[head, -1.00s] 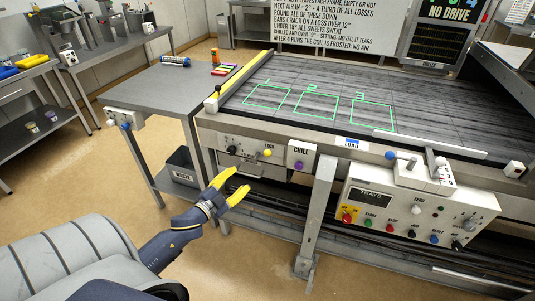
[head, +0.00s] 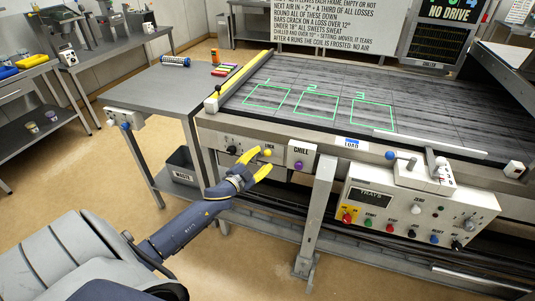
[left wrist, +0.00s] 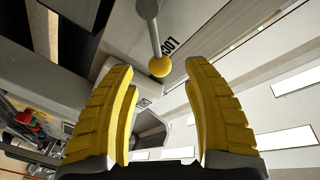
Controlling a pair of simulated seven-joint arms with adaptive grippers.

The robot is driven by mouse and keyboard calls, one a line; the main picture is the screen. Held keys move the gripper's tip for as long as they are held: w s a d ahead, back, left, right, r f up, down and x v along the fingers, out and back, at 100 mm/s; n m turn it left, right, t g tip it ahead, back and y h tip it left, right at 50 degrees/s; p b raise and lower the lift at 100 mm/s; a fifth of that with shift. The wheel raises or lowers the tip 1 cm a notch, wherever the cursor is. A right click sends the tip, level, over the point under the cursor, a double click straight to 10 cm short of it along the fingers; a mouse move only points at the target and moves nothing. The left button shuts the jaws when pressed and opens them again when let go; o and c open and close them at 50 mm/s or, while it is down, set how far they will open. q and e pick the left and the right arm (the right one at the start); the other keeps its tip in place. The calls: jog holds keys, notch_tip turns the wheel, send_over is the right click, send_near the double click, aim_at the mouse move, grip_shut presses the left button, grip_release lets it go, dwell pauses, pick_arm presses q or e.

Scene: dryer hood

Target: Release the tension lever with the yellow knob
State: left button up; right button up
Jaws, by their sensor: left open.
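The yellow knob (head: 267,152) is a small ball at the end of a short metal lever on the front panel below the table's left end. In the left wrist view the knob (left wrist: 160,67) hangs on its thin rod from a grey pivot (left wrist: 147,8). My left gripper (head: 259,163) is open, with yellow fingers close to the knob. In the left wrist view the gripper (left wrist: 159,88) has the knob in the gap between its fingertips, near their tips. I cannot tell whether either finger touches it. My right gripper is not in view.
A CHILL box with a purple button (head: 299,165) sits just right of the knob. A white control box (head: 415,205) with coloured buttons hangs farther right. A table leg (head: 319,220) stands below. A grey waste bin (head: 181,163) is to the left under the side table (head: 165,88).

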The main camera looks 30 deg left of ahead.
aim_at(265, 155)
pick_arm(q)
jog(key=shift+w+d, duration=0.1)
jog(key=shift+w, duration=2.05)
jog(key=shift+c, duration=0.3)
grip_shut()
